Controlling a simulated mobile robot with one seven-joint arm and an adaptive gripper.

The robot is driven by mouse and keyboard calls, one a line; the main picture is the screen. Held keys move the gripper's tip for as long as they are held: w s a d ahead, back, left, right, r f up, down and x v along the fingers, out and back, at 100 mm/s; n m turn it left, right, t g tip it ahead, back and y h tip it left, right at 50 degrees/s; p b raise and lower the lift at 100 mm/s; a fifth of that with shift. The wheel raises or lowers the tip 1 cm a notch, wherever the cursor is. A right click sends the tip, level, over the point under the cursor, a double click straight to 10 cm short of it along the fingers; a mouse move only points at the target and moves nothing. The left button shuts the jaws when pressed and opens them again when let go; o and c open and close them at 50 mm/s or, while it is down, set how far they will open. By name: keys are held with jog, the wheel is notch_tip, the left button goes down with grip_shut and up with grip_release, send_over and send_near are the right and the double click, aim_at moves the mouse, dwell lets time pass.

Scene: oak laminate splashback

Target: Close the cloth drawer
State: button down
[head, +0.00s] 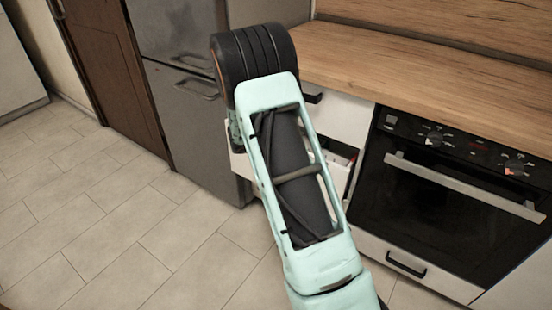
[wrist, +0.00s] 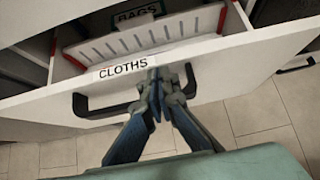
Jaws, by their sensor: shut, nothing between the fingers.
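The cloth drawer (wrist: 225,58) is pulled open. Its white front carries a label reading "CLOTHS" and a dark bar handle (wrist: 95,108). My gripper is hidden in the head view.
A wooden worktop (head: 420,70) runs above the cabinets. A black oven (head: 440,180) stands right of the drawer, with a handled white drawer (head: 410,268) beneath it. A grey fridge (head: 190,125) stands to the left. The tiled floor (head: 130,230) in front is clear.

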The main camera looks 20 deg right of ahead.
jog(key=w+d+p, duration=0.1)
jog(key=w+d, duration=0.3)
jog(key=d, duration=0.2)
jog(key=shift+w+d+p, duration=0.25)
jog(key=shift+d+p, duration=0.15)
